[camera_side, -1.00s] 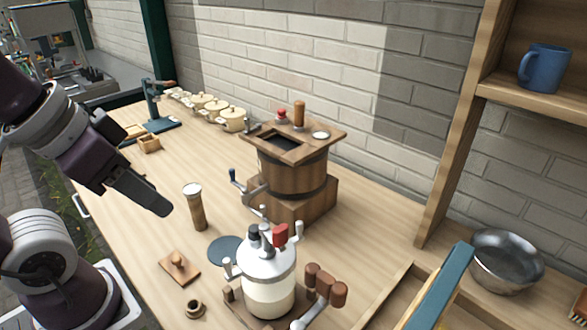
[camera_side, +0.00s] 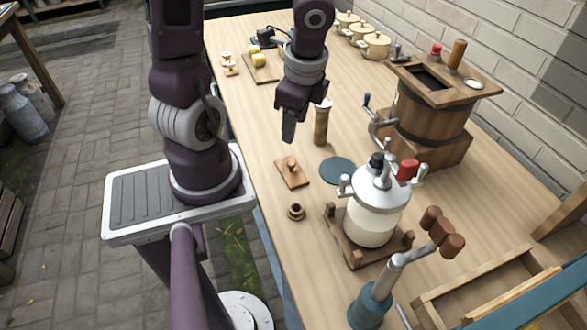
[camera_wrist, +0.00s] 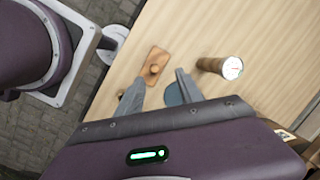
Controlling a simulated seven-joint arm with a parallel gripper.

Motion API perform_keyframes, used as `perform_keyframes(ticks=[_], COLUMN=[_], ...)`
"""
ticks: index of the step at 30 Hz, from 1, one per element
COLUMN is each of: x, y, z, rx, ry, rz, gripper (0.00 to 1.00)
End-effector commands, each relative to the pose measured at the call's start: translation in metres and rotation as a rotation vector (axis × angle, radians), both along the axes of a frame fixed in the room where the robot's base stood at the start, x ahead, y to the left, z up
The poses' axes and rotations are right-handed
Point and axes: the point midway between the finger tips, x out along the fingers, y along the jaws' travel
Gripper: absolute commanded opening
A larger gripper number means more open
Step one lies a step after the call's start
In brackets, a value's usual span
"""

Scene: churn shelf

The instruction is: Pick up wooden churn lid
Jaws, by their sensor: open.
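The wooden churn lid (camera_side: 294,179) is a small flat brown rectangle with a round knob on top. It lies on the table near the front edge, left of the dark round disc. In the wrist view the lid (camera_wrist: 158,56) lies just beyond my fingertips, its knob toward the gap between them. My gripper (camera_side: 289,138) points down above the table, behind the lid in the side view and apart from it. In the wrist view my gripper (camera_wrist: 160,90) has its two fingers spread, with nothing held between them.
A wooden cylinder with a pale top (camera_side: 321,125) stands close to the gripper's right. A dark disc (camera_side: 337,170), a small brown cup (camera_side: 296,212) and a white-and-metal churn (camera_side: 372,215) are nearby. A large wooden churn (camera_side: 430,115) stands behind. Bare table lies around the lid.

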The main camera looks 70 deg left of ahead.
Motion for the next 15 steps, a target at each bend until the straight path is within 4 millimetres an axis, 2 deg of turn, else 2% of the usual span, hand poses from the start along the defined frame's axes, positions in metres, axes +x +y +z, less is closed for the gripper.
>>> perform_keyframes(ticks=[1, 6, 11, 15], x=[-0.001, -0.001, -0.002, -0.003], y=[0.002, 0.0, 0.001, 0.003], z=[-0.015, -0.041, -0.059, -0.082], rx=[-0.049, -0.144, -0.149, -0.15], ry=[0.044, 0.082, 0.084, 0.088], rz=[-0.061, -0.208, -0.219, -0.219], gripper=[0.44, 0.44, 0.44, 0.44])
